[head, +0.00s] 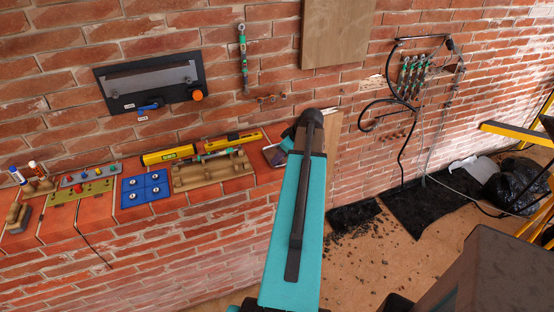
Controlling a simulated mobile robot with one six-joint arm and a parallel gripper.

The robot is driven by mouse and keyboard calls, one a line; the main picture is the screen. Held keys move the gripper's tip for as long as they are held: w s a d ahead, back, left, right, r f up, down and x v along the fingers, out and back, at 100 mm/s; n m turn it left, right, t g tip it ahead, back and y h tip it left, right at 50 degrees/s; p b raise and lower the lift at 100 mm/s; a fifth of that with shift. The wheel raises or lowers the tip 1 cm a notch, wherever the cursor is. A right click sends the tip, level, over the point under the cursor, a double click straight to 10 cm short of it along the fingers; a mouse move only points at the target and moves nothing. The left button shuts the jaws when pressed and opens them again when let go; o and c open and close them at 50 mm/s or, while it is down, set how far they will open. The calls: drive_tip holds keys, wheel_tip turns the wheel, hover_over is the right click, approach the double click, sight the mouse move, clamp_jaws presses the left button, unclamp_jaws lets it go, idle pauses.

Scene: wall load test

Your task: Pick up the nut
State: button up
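I cannot make out a nut with certainty. A blue board (147,190) with several small pale round pieces lies on the brick ledge at the left; the pieces are too small to tell whether any is a nut. My teal arm rises from the bottom centre to the ledge's right end. My gripper is not discernible; the arm's far end is hidden behind its nearer link. A dark object shows just left of that end, and I cannot tell what it is.
The brick ledge (105,235) also holds yellow spirit levels (168,155), a wooden rack (212,172), a peg board (80,206) and small bottles (37,168). A black panel (150,80) hangs above. Debris and black sheets (425,207) lie on the floor at right.

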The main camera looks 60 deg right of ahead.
idle(0.5)
clamp_jaws()
drive_tip(key=shift+r, duration=0.2)
drive_tip(key=shift+r+b, duration=1)
drive_tip(key=shift+r, duration=0.45)
drive_tip(key=s+d+r+b, duration=0.1)
drive_tip(key=s+d+b, duration=0.4)
drive_tip(key=s, duration=0.9)
drive_tip(key=shift+s+d+r, duration=0.2)
drive_tip(key=shift+d+r, duration=0.15)
drive_tip(key=shift+d, duration=0.65)
